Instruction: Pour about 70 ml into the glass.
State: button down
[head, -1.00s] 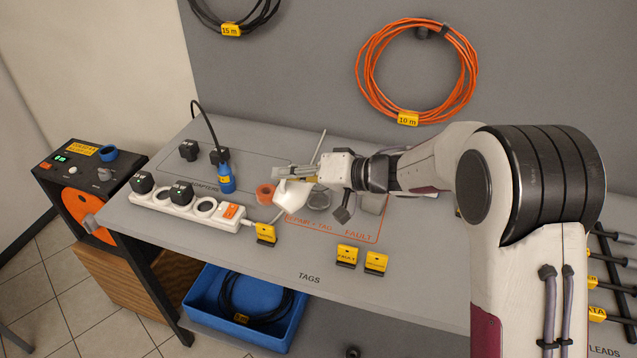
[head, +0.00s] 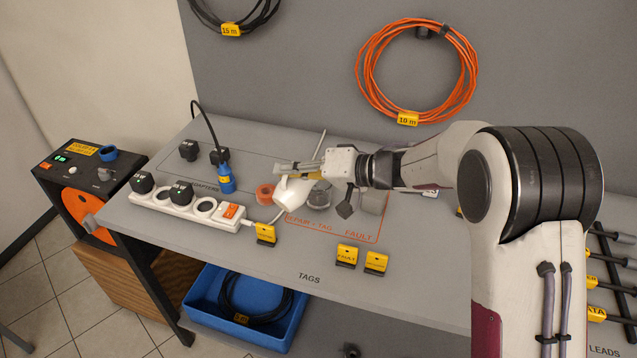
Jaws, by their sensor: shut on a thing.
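I cannot see a stream of liquid or the level in either one. Whether the vessel touches the glass I cannot tell.
A white power strip (head: 185,209), a blue connector (head: 226,178) and yellow tags (head: 347,254) stand around on the grey bench (head: 290,258).

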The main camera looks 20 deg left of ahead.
aim_at(278, 199)
jog(key=shift+w+d+r+m, duration=0.25)
jog(key=shift+w+r+m, duration=0.15)
jog(key=shift+w, duration=0.25)
dwell(0.3)
jog(key=shift+s+a+f+n, duration=0.2)
jog(key=shift+s+a+n, duration=0.1)
jog(key=shift+s, duration=0.35)
jog(key=shift+s+a+f+n+t+h, duration=0.15)
jog(key=shift+s+f+n+t+h, duration=0.1)
jog(key=shift+s+f+n, duration=0.25)
jog(key=shift+s+a+f+n+t+h, duration=0.1)
jog(key=shift+s+f+n+t+h, duration=0.15)
jog(key=shift+f+n, duration=0.3)
jog(key=shift+s+f, duration=0.1)
jog(key=shift+f, duration=0.1)
jog(key=shift+f, duration=0.1)
jog(key=shift+s+a+f+n+t+h, duration=0.2)
jog(key=shift+s+f+n+t, duration=0.15)
jog(key=shift+f+n, duration=0.2)
jog(key=shift+s+a+f+n+t+h, duration=0.1)
jog(key=shift+s+f+n+t+h, duration=0.1)
jog(key=shift+s+f+n+t, duration=0.35)
jog(key=shift+a+f, duration=0.1)
jog(key=shift+f, duration=0.25)
